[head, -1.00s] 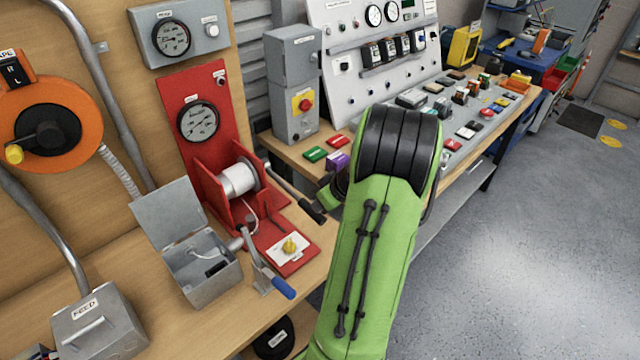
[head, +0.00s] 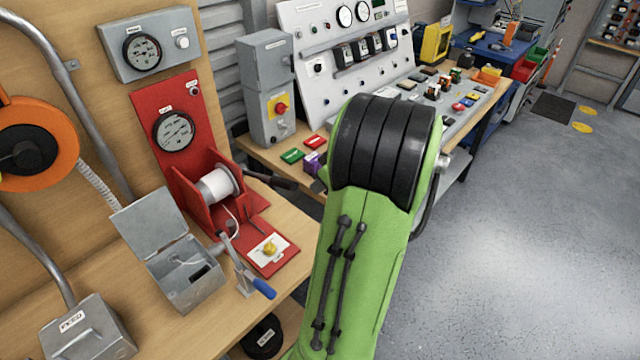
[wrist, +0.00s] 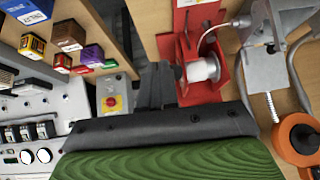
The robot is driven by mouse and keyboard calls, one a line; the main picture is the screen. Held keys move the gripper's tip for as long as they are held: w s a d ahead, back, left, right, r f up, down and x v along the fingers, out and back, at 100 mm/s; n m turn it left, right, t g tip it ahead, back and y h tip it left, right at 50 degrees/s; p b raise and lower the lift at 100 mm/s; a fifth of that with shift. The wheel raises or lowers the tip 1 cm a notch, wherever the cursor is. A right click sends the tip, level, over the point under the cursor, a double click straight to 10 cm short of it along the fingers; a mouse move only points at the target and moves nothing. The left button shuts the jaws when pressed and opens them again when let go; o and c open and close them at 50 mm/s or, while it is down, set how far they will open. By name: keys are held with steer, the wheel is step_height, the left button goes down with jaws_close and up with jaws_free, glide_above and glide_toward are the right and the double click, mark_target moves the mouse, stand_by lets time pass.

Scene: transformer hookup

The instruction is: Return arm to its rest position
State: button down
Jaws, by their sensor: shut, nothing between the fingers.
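My green arm (head: 350,270) with its black ribbed joint (head: 385,150) fills the middle of the head view, bent up over the bench's front edge. It hides most of what lies behind it. In the wrist view my gripper (wrist: 155,85) shows as dark fingers pointing away from the green link. It is shut and holds nothing. In that view it lies between the red winder with the white spool (wrist: 203,68) and the grey box with the red and yellow switch (wrist: 112,103).
The wooden bench (head: 110,255) holds an open grey box (head: 185,270), a blue-handled lever (head: 262,288), the red winder (head: 205,190) and a FEED box (head: 85,330). A white meter panel (head: 345,65) stands behind. Grey floor (head: 520,260) is free at right.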

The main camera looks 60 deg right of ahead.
steer(key=shift+w, duration=0.1)
stand_by(0.6)
steer(key=w+a+r+n+g, duration=0.1)
steer(key=w+a+r, duration=0.2)
steer(key=a, duration=0.6)
steer(key=w+a+r+n+g, duration=0.1)
steer(key=w+a+r, duration=0.25)
steer(key=a, duration=0.45)
steer(key=s+a, duration=0.5)
steer(key=a, duration=0.3)
steer(key=s+a, duration=0.5)
steer(key=a, duration=0.4)
steer(key=shift+s+r+t+y, duration=0.3)
steer(key=shift+s+r+y, duration=0.1)
